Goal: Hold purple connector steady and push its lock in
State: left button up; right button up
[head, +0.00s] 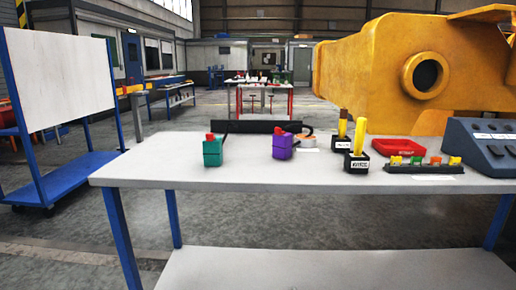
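The purple connector (282,147) stands upright on the grey-white table (240,179), a little left of the table's middle. A small red lock piece (278,131) shows at its top, on the left side. How deep the lock sits cannot be told at this size. A dark cable seems to run behind the connector. Neither of my grippers is in the head view, and nothing touches the connector.
A green connector with a red top (212,151) stands to the left. Black holders with yellow-handled tools (357,162), a red tray (397,149), a black rack (424,169) and a dark blue console (484,147) fill the right. The table's front strip is clear.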

aim_at(278, 131)
jog(key=i+j, duration=0.1)
jog(key=j, duration=0.4)
jog(key=i+j+z, duration=0.1)
jog(key=j, duration=0.35)
jog(key=i+j, duration=0.15)
jog(key=j, duration=0.35)
jog(key=i+j, duration=0.1)
jog(key=j, duration=0.4)
jog(key=z, duration=0.05)
